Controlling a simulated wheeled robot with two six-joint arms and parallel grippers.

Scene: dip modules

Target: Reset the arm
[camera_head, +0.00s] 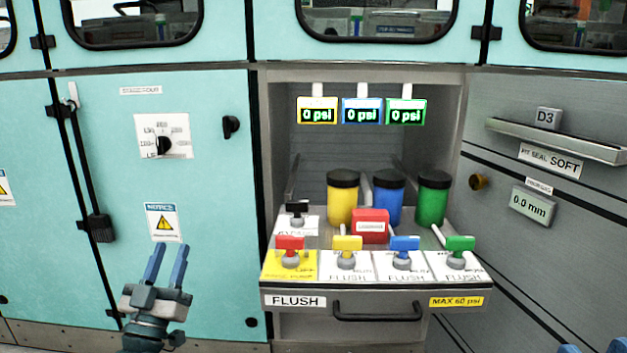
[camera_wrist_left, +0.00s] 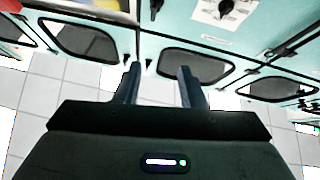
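My left gripper (camera_head: 167,266) stands upright in front of the teal cabinet door at the lower left of the head view. Its two blue fingers are apart with nothing between them. In the left wrist view the gripper (camera_wrist_left: 158,85) also shows its fingers apart and empty. At the bottom right corner of the head view there are small blue parts (camera_head: 570,349), perhaps of my right gripper. Too little of them shows to tell their state.
A pulled-out drawer (camera_head: 375,295) marked FLUSH holds yellow (camera_head: 343,200), blue (camera_head: 387,203) and green (camera_head: 432,202) canisters, a red block (camera_head: 370,226) and several coloured valve handles. Three gauges above read 0 psi. A drawer handle (camera_head: 555,142) sticks out at the right.

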